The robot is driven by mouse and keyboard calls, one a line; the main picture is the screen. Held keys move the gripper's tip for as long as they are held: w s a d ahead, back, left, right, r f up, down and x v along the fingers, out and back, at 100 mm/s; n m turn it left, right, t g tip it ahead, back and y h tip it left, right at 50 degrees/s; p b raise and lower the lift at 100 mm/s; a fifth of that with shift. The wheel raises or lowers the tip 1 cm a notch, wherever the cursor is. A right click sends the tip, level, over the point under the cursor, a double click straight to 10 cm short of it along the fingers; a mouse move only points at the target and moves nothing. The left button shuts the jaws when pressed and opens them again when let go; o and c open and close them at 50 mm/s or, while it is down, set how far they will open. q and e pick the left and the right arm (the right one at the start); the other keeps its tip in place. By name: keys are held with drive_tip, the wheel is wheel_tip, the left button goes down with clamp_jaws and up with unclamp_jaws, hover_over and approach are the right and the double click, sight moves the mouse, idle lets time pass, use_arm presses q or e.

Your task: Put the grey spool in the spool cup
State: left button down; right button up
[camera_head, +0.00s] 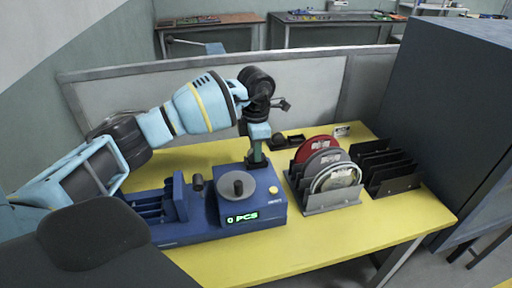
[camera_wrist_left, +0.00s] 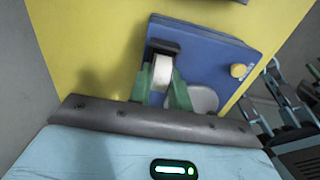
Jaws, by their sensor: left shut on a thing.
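My left gripper (camera_head: 257,158) points down at the back of a blue machine (camera_head: 275,206), by its far right corner. In the left wrist view its green fingers (camera_wrist_left: 163,82) are shut on a small pale grey spool (camera_wrist_left: 162,68). A black holder-like part (camera_wrist_left: 163,46) shows right beside the spool at the machine; it may be the spool cup, but I cannot tell whether the spool is inside it or above it. In the head view the fingers hide the spool. My right gripper is not in view.
The machine carries a grey disc (camera_head: 237,184), a dark knob (camera_head: 198,183), a yellow button (camera_head: 273,190) and a green display (camera_head: 242,217). A rack (camera_head: 332,200) with discs and a black slotted rack (camera_head: 389,172) stand right. The yellow table (camera_head: 375,225) is clear in front.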

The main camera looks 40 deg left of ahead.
use_arm(q)
drive_tip(key=shift+f, duration=0.1)
drive_tip(key=c, duration=0.9)
unclamp_jaws()
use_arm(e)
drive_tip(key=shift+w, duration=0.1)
use_arm(q)
drive_tip(key=shift+r+p, duration=1.6)
drive_tip(key=shift+r, duration=2.45)
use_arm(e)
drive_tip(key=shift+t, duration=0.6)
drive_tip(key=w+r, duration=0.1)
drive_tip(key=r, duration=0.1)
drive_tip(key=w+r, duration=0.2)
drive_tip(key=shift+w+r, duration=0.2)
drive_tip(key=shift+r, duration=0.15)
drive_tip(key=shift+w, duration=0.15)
